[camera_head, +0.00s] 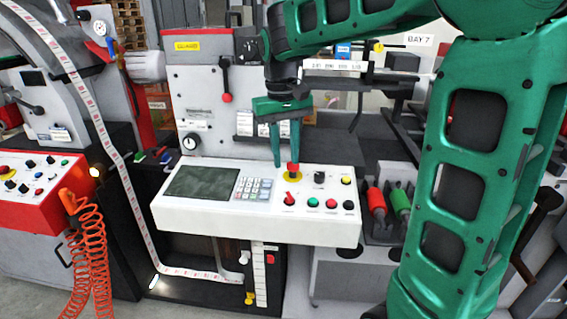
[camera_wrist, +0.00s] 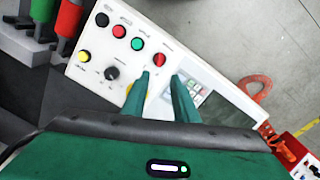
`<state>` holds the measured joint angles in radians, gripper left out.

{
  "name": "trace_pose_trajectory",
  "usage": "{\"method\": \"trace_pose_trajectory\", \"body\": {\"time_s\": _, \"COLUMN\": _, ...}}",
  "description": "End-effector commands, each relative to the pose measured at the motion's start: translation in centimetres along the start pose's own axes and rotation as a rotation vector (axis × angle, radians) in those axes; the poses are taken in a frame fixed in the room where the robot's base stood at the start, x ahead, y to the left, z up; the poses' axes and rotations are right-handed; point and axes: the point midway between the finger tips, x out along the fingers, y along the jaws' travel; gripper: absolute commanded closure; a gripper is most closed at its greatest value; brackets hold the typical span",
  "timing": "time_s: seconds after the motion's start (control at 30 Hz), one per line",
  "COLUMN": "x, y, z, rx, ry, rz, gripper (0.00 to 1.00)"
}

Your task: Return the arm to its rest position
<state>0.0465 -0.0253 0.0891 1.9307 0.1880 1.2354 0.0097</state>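My gripper (camera_head: 285,158) hangs pointing down over the white control panel (camera_head: 222,213), close to the red button on a yellow disc (camera_head: 291,175). Its two green fingers are apart, with nothing visible held between them. In the wrist view the gripper (camera_wrist: 160,78) shows the same gap, with the red switch (camera_wrist: 159,60) beyond the fingertips. The yellow disc is partly hidden by a finger there. I cannot tell whether a fingertip touches the panel or button. My green arm reaches from the right side across the top of the head view.
A dark screen (camera_head: 202,184) and keypad (camera_head: 253,187) lie left on the panel. Red (camera_head: 376,200) and green (camera_head: 399,203) rollers stand to its right. A grey machine face with a red-knobbed lever (camera_head: 226,97) rises behind. A label strip (camera_head: 118,165) runs at left.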

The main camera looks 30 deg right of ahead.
Motion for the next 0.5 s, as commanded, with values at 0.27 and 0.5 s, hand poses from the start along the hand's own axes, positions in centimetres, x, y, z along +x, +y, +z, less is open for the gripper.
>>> {"method": "trace_pose_trajectory", "body": {"time_s": 0.27, "x": -0.03, "y": 0.01, "z": -0.01, "rx": 0.000, "ry": 0.000, "rz": 0.000, "gripper": 0.73}}
{"method": "trace_pose_trajectory", "body": {"time_s": 0.5, "x": 0.08, "y": 0.39, "z": 0.33, "rx": 0.007, "ry": 0.000, "rz": 0.001, "gripper": 0.73}}
